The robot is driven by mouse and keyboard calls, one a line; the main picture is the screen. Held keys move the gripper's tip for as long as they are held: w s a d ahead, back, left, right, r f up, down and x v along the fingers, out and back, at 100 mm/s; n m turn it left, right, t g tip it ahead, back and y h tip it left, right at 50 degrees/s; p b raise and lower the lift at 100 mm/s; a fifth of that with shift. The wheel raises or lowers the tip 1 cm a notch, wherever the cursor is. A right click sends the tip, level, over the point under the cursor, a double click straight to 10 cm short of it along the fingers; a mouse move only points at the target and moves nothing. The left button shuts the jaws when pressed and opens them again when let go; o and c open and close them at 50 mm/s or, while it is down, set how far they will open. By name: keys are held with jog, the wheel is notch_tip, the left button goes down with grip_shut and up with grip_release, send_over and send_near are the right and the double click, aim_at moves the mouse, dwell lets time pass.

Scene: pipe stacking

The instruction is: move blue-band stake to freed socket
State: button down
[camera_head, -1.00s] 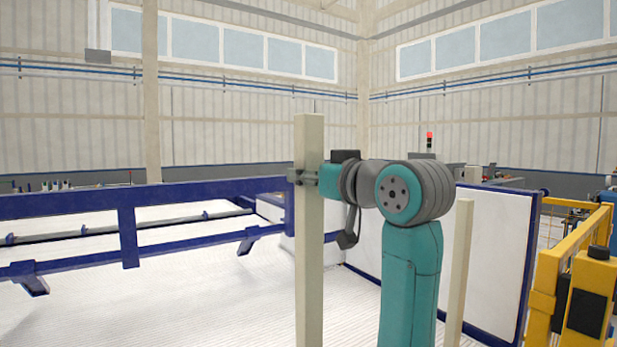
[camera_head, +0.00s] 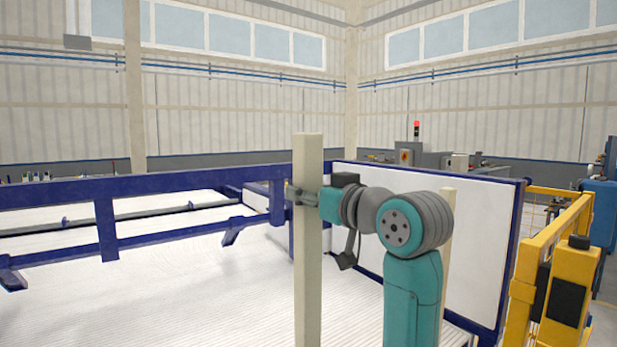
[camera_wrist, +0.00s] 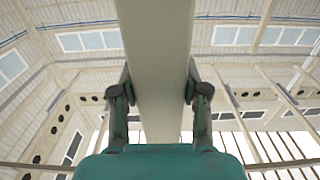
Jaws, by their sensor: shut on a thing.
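My gripper (camera_head: 304,195) is shut around a tall, upright beige stake (camera_head: 308,262). The stake's top end stands above the jaws and its lower end runs out of the bottom of the head view. In the wrist view the same stake (camera_wrist: 158,70) passes between the two fingers (camera_wrist: 160,92) of my gripper. No blue band shows on the visible part of the stake. A second beige stake (camera_head: 447,235) stands upright behind my teal arm, partly hidden by it. No socket is visible in any view.
A dark blue rail frame (camera_head: 150,185) crosses the left and middle behind the held stake. A white panel with a blue edge (camera_head: 440,230) stands behind my arm. A yellow barrier (camera_head: 545,250) is at the right. A white ribbed surface (camera_head: 180,300) lies at the left.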

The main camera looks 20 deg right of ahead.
aim_at(314, 251)
jog(key=shift+f, duration=3.8)
jog(key=shift+s+f, duration=0.1)
jog(key=shift+f, duration=0.45)
jog(key=shift+f, duration=1.05)
